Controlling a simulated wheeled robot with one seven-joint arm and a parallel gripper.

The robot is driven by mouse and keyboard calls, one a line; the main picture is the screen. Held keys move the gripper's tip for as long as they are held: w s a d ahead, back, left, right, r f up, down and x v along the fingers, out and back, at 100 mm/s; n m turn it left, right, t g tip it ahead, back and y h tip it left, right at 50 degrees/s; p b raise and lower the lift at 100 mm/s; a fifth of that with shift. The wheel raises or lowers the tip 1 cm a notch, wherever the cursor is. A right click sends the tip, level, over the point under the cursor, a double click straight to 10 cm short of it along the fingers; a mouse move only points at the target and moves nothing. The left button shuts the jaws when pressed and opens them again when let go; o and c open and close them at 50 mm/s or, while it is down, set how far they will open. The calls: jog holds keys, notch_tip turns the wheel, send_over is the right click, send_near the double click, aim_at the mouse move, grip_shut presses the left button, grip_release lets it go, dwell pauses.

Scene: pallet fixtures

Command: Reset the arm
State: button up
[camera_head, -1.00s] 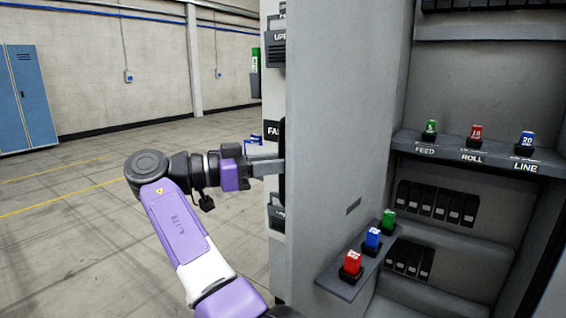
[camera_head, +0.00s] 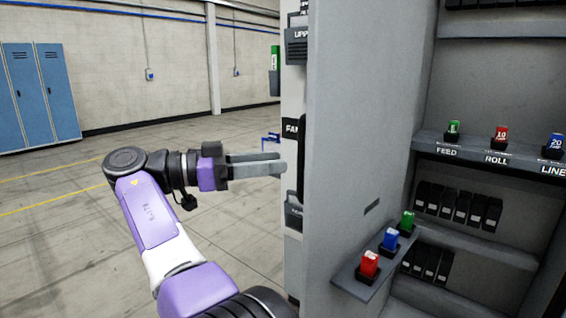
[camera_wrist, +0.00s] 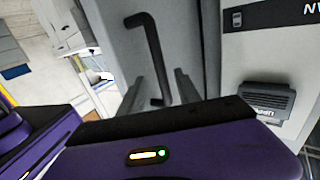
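My gripper (camera_head: 280,166) is on the left of the cabinet in the head view, with its grey fingers pointing right toward the cabinet door's dark handle (camera_head: 301,158). A small gap shows between the fingertips and the handle. In the wrist view, my gripper (camera_wrist: 160,84) has its two fingers spread apart, with nothing held between them. The long black handle (camera_wrist: 154,55) stands beyond the fingers on a grey door panel, and its lower end shows between them.
The open grey door (camera_head: 355,150) stands right of my gripper. A small shelf (camera_head: 350,284) on it carries red, blue and green fuses. Another shelf (camera_head: 470,144) holds green, red and blue ones. Blue lockers (camera_head: 40,95) stand far left. The floor (camera_head: 60,240) left of my arm is clear.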

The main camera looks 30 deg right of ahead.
jog(key=shift+w+a, duration=0.1)
jog(key=shift+a, duration=0.35)
